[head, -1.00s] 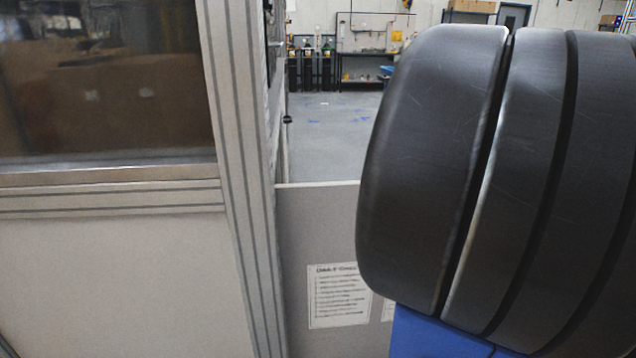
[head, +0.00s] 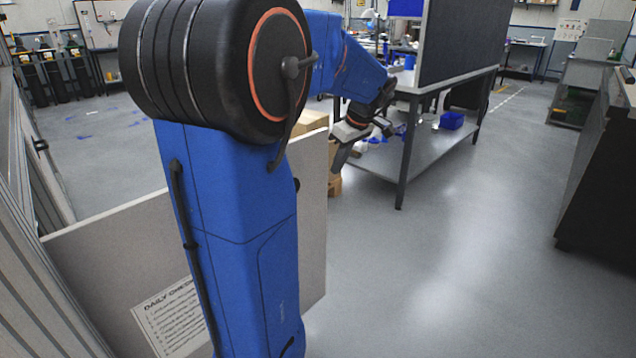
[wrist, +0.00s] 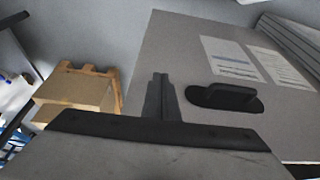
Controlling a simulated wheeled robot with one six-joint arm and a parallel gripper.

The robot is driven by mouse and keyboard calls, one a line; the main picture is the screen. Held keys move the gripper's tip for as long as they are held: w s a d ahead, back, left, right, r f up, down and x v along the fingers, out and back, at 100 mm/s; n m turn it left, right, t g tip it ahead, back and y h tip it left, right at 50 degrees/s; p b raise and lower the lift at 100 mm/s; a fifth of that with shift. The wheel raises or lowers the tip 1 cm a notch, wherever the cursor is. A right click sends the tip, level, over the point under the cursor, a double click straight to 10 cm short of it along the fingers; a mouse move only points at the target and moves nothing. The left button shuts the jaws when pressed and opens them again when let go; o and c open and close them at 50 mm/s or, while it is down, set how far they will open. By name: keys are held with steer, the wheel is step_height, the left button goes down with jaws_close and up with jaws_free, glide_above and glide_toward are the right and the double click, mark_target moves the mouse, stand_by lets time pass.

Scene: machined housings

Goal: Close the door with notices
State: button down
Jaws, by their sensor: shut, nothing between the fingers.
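The door with notices is a grey panel (head: 100,250) standing open from the machine frame on the left in the head view, partly hidden by my arm. One notice (head: 172,318) headed "Daily Check" shows on it. In the wrist view the door (wrist: 185,55) carries two white notices (wrist: 232,62) and a black handle (wrist: 232,97). My gripper (wrist: 160,82) is shut and empty, to the left of the handle in that view; contact cannot be told. In the head view my gripper (head: 342,150) is beyond the door's right edge.
The machine's aluminium frame (head: 35,270) is at the left. Cardboard boxes (head: 312,125) stand behind the door, also in the wrist view (wrist: 75,92). A workbench (head: 400,165) stands beyond my gripper. A dark cabinet (head: 600,190) is at right; the floor between is clear.

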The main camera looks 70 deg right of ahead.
mark_target(323, 182)
steer(key=shift+w+d+f, duration=0.65)
steer(key=shift+w+f, duration=0.3)
steer(key=shift+f, duration=0.6)
steer(key=shift+w+d+f, duration=0.6)
steer(key=shift+w+f, duration=0.35)
steer(key=shift+f, duration=0.65)
steer(key=shift+w+d+f, duration=0.65)
steer(key=shift+w+f, duration=0.3)
steer(key=shift+f, duration=0.6)
